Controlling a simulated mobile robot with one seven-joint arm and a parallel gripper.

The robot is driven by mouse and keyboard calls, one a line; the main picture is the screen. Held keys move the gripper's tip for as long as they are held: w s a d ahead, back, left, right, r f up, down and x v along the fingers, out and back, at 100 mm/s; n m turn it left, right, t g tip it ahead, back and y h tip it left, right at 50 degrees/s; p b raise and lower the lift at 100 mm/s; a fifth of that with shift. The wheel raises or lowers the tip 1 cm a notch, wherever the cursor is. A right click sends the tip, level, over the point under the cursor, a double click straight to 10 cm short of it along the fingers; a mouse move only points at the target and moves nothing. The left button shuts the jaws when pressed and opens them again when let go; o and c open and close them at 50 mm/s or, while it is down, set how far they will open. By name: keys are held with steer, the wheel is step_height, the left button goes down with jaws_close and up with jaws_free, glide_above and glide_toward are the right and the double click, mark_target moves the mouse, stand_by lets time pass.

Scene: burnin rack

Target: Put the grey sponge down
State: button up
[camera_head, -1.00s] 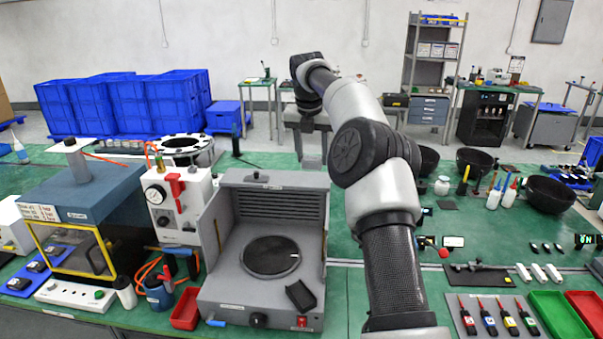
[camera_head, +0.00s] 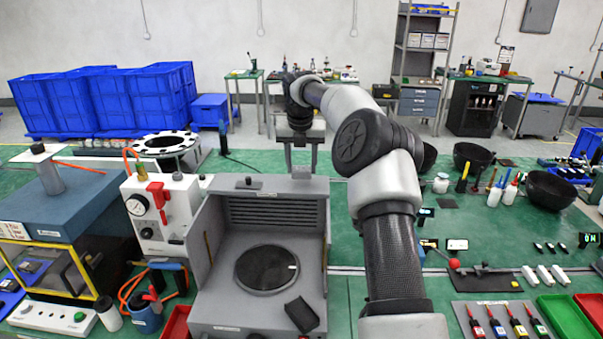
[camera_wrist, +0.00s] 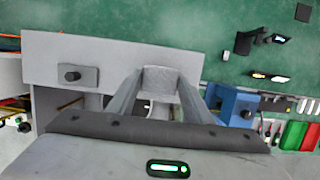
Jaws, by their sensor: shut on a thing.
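My gripper (camera_head: 301,155) hangs fingers-down just behind the top edge of a grey open-fronted booth. It is shut on the grey sponge (camera_head: 302,172), a small pale block between the fingertips. The sponge also shows in the wrist view (camera_wrist: 160,80), between the two grey fingers, with the booth's flat top (camera_wrist: 90,50) beneath or beside it. How high the sponge is above the surfaces, and whether it touches anything, I cannot tell.
The booth (camera_head: 205,265) holds a black round disc (camera_head: 266,268) and a small black block (camera_head: 301,314). A white unit with a gauge (camera_head: 163,215) stands left of it. Bare green table (camera_head: 350,243) lies to its right. Black bowls (camera_head: 473,157) stand further right.

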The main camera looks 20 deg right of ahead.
steer(key=shift+f, duration=1.3)
steer(key=o, duration=0.9)
steer(key=shift+f, duration=0.15)
steer(key=shift+o, duration=0.2)
steer(key=v, duration=1.2)
steer(key=shift+w, duration=0.1)
